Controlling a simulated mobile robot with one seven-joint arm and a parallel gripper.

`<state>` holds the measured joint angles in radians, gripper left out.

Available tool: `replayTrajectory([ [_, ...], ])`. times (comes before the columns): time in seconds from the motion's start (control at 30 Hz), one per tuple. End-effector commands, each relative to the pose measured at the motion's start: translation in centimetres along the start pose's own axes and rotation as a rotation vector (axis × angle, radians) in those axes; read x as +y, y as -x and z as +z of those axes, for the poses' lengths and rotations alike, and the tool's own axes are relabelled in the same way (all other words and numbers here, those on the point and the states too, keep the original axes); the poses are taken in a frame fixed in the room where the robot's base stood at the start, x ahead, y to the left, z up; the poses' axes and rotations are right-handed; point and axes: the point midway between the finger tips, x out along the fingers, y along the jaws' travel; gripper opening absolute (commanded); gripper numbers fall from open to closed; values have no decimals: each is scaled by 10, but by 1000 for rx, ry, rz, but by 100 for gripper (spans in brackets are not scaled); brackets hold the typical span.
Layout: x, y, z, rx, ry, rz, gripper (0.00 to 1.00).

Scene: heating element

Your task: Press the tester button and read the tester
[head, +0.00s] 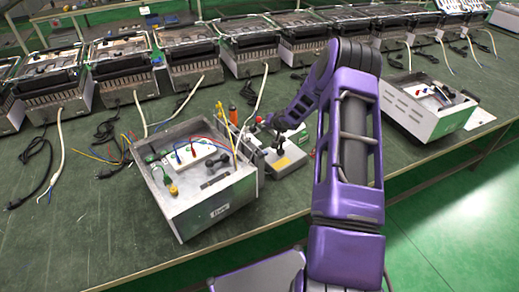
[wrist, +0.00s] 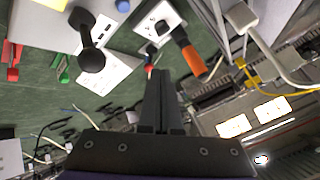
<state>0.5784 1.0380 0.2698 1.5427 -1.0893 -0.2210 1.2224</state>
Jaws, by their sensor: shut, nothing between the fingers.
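A small grey box with a yellow label (head: 285,162), which looks like the tester, stands beside the open metal case on the bench. My gripper (head: 279,143) is over this box in the head view, partly hidden by its own wrist. In the wrist view my gripper (wrist: 160,75) is shut and empty, its fingers pointing up the picture. A small red piece (wrist: 149,70) shows close to the fingertips; I cannot tell whether it is the button or whether they touch. No readout is legible in either view.
An open metal case (head: 220,198) with coloured wires stands at left of the grey box, and another case (head: 412,115) at right. An orange-handled tool (wrist: 190,52) is near my fingers. Heater units (head: 125,70) line the back.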

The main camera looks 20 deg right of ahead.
Motion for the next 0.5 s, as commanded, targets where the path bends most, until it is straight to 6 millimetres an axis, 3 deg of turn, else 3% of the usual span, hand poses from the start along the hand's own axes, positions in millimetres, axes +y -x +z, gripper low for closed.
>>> replayTrajectory([
  [0.17, 11, -1, 6, -17, -64, -19, 0],
  [0.5, 11, -2, 7, -18, -70, -22, 0],
])
